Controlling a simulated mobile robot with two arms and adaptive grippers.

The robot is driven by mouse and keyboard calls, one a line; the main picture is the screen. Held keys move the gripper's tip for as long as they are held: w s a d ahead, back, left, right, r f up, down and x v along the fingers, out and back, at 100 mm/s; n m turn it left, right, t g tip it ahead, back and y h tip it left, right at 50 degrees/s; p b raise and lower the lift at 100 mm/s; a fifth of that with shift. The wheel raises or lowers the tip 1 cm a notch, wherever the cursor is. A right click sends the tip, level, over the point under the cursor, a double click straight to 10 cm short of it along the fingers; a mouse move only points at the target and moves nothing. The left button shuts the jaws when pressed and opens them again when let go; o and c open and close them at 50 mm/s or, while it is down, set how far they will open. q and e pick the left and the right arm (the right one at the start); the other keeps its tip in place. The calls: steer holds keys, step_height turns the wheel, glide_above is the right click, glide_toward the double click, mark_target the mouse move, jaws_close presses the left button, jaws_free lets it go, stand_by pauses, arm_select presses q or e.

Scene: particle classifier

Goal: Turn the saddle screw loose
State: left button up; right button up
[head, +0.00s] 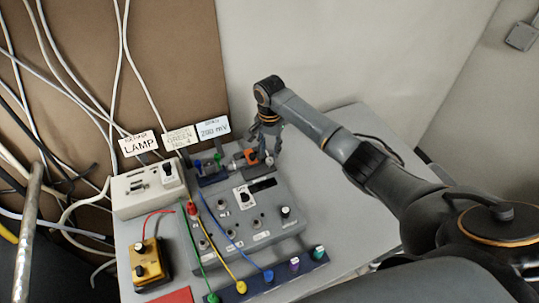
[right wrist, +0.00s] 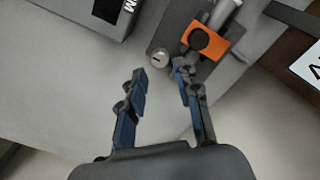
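The saddle screw looks to be the pale round slotted head (right wrist: 160,58) in the right wrist view. It sits beside an orange block (right wrist: 222,32) with a black round knob, on a dark grey mount. My right gripper (right wrist: 160,72) is open and empty, its blue-padded fingers apart, with the screw head just beyond and between the fingertips. In the head view my right gripper (head: 265,141) points down at the right end of the mount with the orange block (head: 251,156); it partly hides that end. My left gripper is not in view.
A grey control panel (head: 222,235) with knobs fills the table's middle. A white LAMP box (head: 138,198), a yellow box (head: 149,266) and a blue strip (head: 313,267) with coloured plugs and cables surround it. The table right of the panel looks clear.

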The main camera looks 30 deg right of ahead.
mark_target(270, 159)
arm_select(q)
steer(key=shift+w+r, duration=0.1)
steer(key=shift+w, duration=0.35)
arm_select(e)
steer(key=shift+f, duration=2.15)
steer(key=shift+c, duration=0.4)
jaws_close()
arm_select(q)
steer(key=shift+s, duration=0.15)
